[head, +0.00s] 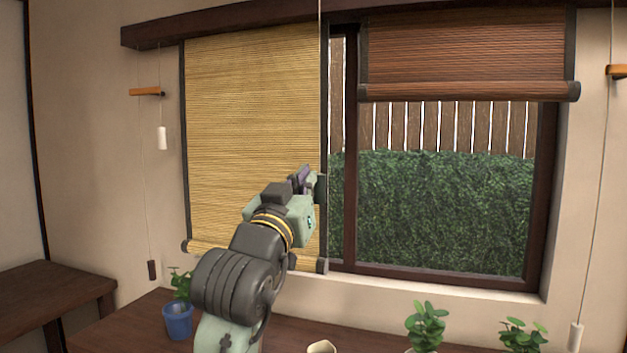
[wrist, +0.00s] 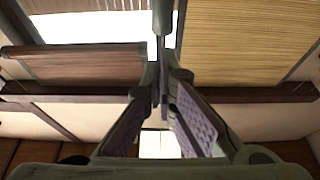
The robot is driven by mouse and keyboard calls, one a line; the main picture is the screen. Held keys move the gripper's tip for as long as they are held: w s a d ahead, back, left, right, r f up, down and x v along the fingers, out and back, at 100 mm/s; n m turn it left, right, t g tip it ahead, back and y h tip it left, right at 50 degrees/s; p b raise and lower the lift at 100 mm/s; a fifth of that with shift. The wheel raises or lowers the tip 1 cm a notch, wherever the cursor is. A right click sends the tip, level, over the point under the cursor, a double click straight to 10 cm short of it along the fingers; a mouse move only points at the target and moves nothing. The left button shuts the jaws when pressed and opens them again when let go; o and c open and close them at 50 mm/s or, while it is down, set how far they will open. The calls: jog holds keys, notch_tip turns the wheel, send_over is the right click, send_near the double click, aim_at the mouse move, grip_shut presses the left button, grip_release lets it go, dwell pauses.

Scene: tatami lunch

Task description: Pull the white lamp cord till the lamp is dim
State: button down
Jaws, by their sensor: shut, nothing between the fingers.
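My gripper (head: 304,180) is raised in front of the right edge of the yellow blind in the head view. In the wrist view its fingers (wrist: 158,85) come together, shut and empty. A thin pale cord (head: 319,10) hangs from the top edge of the head view, above my gripper; its lower end I cannot make out. I cannot tell whether the gripper touches it. The lamp is not identifiable; a bright pale patch (wrist: 157,145) shows in the wrist view.
The yellow blind (head: 250,110) is down and the brown blind (head: 465,50) is partly raised over the window. A dark pull (head: 152,270) hangs at the left. A blue pot (head: 177,321) and green plants (head: 426,325) stand along the wooden surface below.

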jog(key=v, duration=0.4)
jog(key=shift+s+r+b, duration=0.1)
jog(key=shift+r+b, duration=0.1)
jog(key=shift+b, duration=0.2)
dwell(1.2)
